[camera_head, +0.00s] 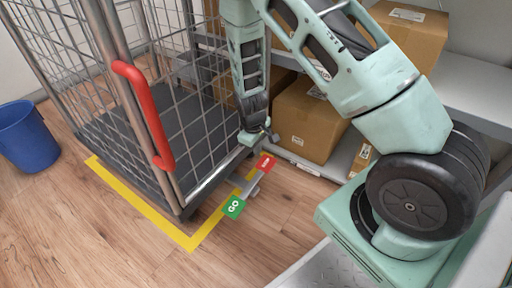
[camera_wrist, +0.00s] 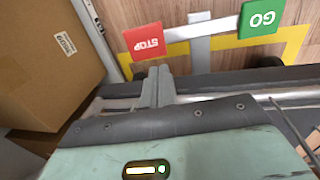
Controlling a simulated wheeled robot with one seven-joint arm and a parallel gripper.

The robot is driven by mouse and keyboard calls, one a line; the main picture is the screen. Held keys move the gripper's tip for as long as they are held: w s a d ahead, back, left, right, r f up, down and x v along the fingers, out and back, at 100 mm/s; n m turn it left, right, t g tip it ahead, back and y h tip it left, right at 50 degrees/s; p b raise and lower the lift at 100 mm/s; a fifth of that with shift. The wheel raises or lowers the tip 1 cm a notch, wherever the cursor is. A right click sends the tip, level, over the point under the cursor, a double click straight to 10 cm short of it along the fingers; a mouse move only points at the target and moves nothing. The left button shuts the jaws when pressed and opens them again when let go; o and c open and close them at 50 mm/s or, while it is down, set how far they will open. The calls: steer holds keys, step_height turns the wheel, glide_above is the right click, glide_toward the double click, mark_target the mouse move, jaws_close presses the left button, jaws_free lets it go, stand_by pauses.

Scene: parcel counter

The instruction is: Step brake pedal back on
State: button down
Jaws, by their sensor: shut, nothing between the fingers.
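The brake pedal is a grey bar with a red STOP plate (camera_head: 266,163) at one end and a green GO plate (camera_head: 234,207) at the other. It sits at the lower edge of the wire roll cage (camera_head: 189,200). The wrist view shows the red STOP plate (camera_wrist: 146,41) and the green GO plate (camera_wrist: 262,19). My gripper (camera_head: 262,138) points down just behind the red plate. In the wrist view my shut, empty fingers (camera_wrist: 159,72) are close to the red plate; I cannot tell whether they touch it. Which way the pedal is tipped is unclear.
A red handle (camera_head: 146,115) is on the cage's near post. Yellow floor tape (camera_head: 145,205) borders the cage. Cardboard boxes (camera_head: 305,120) are on the shelf (camera_head: 470,88) to the right. A blue bin (camera_head: 27,138) stands at left. The wooden floor in front is clear.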

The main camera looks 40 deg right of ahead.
mark_target(261, 164)
steer(key=f+b, duration=0.1)
steer(key=f, duration=0.1)
steer(key=f+b, duration=0.2)
steer(key=f, duration=0.1)
steer(key=d+f+b, duration=0.1)
steer(key=f+b, duration=0.1)
steer(key=f, duration=0.1)
steer(key=shift+w, duration=0.2)
steer(key=shift+d, duration=0.1)
steer(key=shift+d+f+y+p, duration=0.15)
steer(key=shift+d+y+p, duration=0.15)
steer(key=shift+p, duration=0.15)
steer(key=shift+w+d+f+g+y+p, duration=0.2)
steer(key=shift+f+g+y+p, duration=0.3)
steer(key=shift+y+p, duration=0.4)
steer(key=shift+d+f+p, duration=0.1)
steer(key=shift+f+p, duration=0.15)
steer(key=shift+p, duration=0.05)
steer(key=shift+d+f, duration=0.1)
steer(key=shift+f, duration=0.4)
steer(key=shift+r, duration=0.1)
step_height(261, 164, up, 14)
steer(key=d+p, duration=0.2)
steer(key=p, duration=0.8)
steer(key=shift+w, duration=0.4)
